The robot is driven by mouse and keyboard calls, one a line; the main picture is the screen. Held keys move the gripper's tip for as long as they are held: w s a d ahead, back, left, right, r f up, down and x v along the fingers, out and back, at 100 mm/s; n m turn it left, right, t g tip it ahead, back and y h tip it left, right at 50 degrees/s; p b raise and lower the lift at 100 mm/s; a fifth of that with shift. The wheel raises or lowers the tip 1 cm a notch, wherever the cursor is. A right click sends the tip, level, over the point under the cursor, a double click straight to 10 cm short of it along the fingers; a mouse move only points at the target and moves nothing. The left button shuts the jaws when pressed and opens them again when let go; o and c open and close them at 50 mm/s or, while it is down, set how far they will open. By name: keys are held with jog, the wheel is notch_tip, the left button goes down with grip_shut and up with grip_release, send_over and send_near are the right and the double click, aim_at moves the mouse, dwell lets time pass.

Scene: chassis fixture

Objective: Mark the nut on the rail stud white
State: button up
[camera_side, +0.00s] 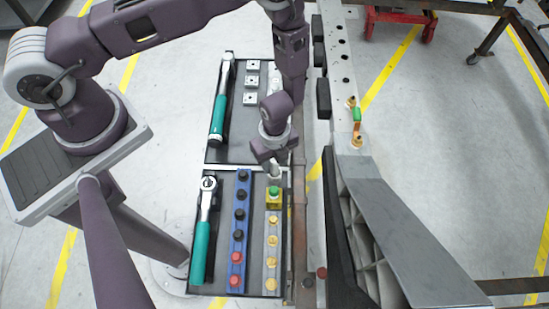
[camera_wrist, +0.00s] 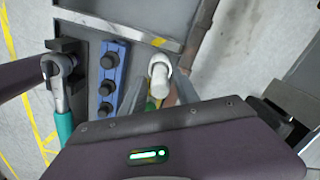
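A white, round-ended cylinder, which looks like the paint marker (camera_wrist: 160,68), stands over a green and yellow holder (camera_side: 274,196) in the front tray; it also shows in the side view (camera_side: 275,172). My gripper (camera_side: 273,158) is at the marker, with a finger on each side of it. Whether the fingers press on it is unclear. The chassis rail (camera_side: 342,70) runs along the right. Brass-coloured studs or nuts stand on it, one nearer the back (camera_side: 351,102) and one nearer the front (camera_side: 357,139), with a green piece (camera_side: 356,115) between them. No white mark on them can be made out.
A blue strip of black and red sockets (camera_side: 238,235) lies left of a grey strip with brass nuts (camera_side: 271,243). Green-handled wrenches (camera_side: 203,230) lie in the trays. The black bracket (camera_side: 345,240) and rail border the trays on the right.

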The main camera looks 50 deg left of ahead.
jog(key=shift+c, duration=0.5)
grip_shut()
jog(key=shift+r, duration=3.75)
jog(key=shift+r, duration=0.1)
notch_tip(320, 180, up, 24)
jog(key=h, duration=0.2)
jog(key=w+d+n+t+h, duration=0.1)
jog(key=w+d+n+t, duration=0.15)
jog(key=w+n, duration=1.2)
jog(key=w+a+f+m, duration=0.1)
jog(key=w+f+m, duration=0.4)
jog(key=f, duration=0.4)
jog(key=shift+w+f+t, duration=0.2)
jog(key=shift+w+t, duration=0.15)
jog(key=shift+w, duration=0.55)
